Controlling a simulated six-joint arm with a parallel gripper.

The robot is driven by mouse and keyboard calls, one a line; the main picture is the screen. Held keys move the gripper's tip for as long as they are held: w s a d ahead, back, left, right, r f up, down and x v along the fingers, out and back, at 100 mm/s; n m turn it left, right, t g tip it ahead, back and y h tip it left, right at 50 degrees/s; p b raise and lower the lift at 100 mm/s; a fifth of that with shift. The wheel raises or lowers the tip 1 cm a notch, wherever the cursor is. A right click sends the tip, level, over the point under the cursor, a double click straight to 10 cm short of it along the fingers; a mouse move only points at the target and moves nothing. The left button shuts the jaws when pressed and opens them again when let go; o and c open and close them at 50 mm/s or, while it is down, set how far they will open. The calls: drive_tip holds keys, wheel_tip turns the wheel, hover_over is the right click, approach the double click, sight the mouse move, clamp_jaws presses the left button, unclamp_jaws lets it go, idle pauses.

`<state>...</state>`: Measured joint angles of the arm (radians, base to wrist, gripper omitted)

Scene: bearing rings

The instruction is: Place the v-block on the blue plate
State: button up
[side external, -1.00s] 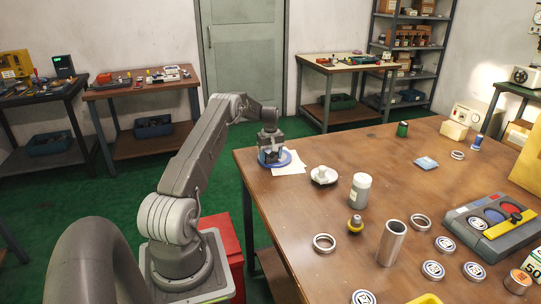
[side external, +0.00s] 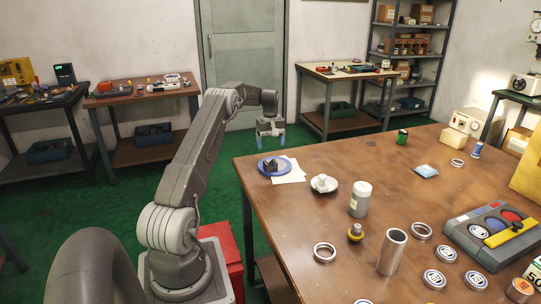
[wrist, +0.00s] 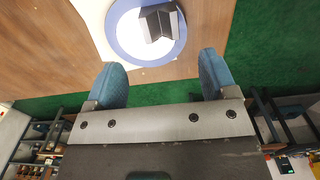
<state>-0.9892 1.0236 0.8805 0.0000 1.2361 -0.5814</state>
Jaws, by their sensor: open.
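The v-block (side external: 271,166) is a small dark grey block resting on the blue plate (side external: 262,171), at the far left corner of the table in the side view. In the wrist view the v-block (wrist: 158,23) lies within the plate, right of its centre, with its groove showing. The blue-rimmed plate (wrist: 118,40) has a pale middle and is partly cut off at the top. My gripper (side external: 270,143) is open and empty, raised above and apart from the block. Its two blue fingertips (wrist: 163,80) are wide apart in the wrist view.
White paper (side external: 291,174) lies under the plate. The table's left edge is close to the plate.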

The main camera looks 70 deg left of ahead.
drive_tip(key=w+d+r+m, duration=0.4)
drive_tip(key=w+d+r, duration=0.1)
drive_tip(key=d+r, duration=0.8)
drive_tip(key=d+r+m+t+y, duration=0.15)
drive_tip(key=d+r+m, duration=0.4)
drive_tip(key=d, duration=0.95)
drive_tip(key=s+d+r+m+t, duration=0.1)
drive_tip(key=s+d+r+m, duration=0.1)
drive_tip(key=s+d, duration=0.45)
drive_tip(key=s+d+r+m+t, duration=0.2)
drive_tip(key=s+d, duration=0.2)
drive_tip(key=d, duration=0.6)
drive_tip(key=s+d+f+m, duration=0.2)
drive_tip(key=s+d, duration=0.2)
drive_tip(key=s, duration=0.1)
drive_tip(key=s+d+f+m+t+h, duration=0.1)
drive_tip(key=s+d+f+m, duration=0.1)
drive_tip(key=s, duration=0.4)
drive_tip(key=shift+d+f, duration=0.25)
drive_tip(key=shift+d, duration=0.65)
